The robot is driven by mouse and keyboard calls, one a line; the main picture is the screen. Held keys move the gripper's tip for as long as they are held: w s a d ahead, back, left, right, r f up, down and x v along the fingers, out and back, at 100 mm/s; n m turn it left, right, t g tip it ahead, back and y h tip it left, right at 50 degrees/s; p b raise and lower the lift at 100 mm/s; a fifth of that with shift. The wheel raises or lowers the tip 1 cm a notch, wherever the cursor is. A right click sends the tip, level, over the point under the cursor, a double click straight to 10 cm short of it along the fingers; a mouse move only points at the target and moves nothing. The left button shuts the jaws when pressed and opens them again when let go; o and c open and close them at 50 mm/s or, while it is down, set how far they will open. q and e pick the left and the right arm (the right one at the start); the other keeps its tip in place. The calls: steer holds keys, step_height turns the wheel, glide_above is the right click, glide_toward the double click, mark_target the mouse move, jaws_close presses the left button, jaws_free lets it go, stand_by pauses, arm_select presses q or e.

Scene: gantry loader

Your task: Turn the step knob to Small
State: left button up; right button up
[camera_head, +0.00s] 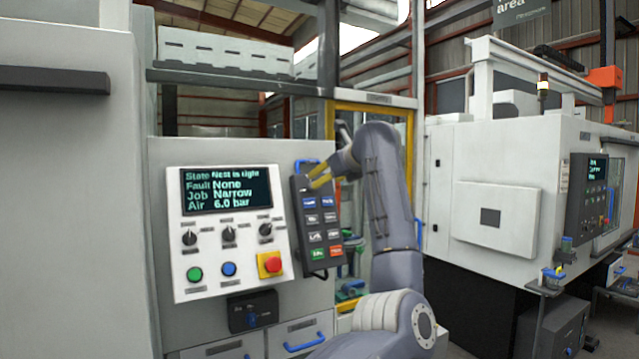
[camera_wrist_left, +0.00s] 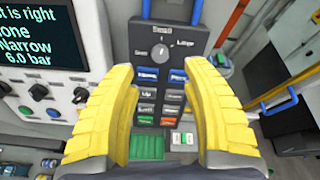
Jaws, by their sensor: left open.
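The step knob (camera_wrist_left: 163,51) is a small round grey knob near the top of the dark hand pendant (camera_wrist_left: 190,12). In the left wrist view a label above it seems to read Step, with one like Small at its left and one like Large at its right. Its light mark appears to point up, between the two side labels. My left gripper (camera_wrist_left: 162,72), with yellow fingers, is open, its fingers spread either side of the pendant and the knob between and beyond the tips. In the head view the gripper (camera_head: 318,178) covers the pendant's upper part and hides the knob.
The white control panel (camera_head: 224,208) left of the pendant has a screen, several dark knobs, and a red stop button (camera_head: 271,264). The pendant has rows of blue, grey, green and red keys. A blue loop handle (camera_head: 307,164) tops it. Another machine (camera_head: 498,212) stands at right.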

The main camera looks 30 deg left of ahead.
arm_select(q)
steer(key=shift+v, duration=2.1)
steer(key=shift+o, duration=0.3)
steer(key=shift+m, duration=0.6)
steer(key=d+f, duration=0.1)
steer(key=f, duration=0.2)
steer(key=w+d+f, duration=0.1)
steer(key=f, duration=0.2)
steer(key=d+f, duration=0.2)
steer(key=f, duration=0.1)
steer(key=shift+w, duration=0.3)
steer(key=shift+c, duration=0.3)
steer(key=s+d+r+t+y, duration=0.2)
steer(key=s+r+y, duration=0.1)
steer(key=s+y, duration=0.1)
steer(key=shift+m, duration=0.3)
steer(key=x, duration=1.1)
steer(key=r+x, duration=0.1)
steer(key=x, duration=0.4)
steer(key=shift+a, duration=0.5)
jaws_close()
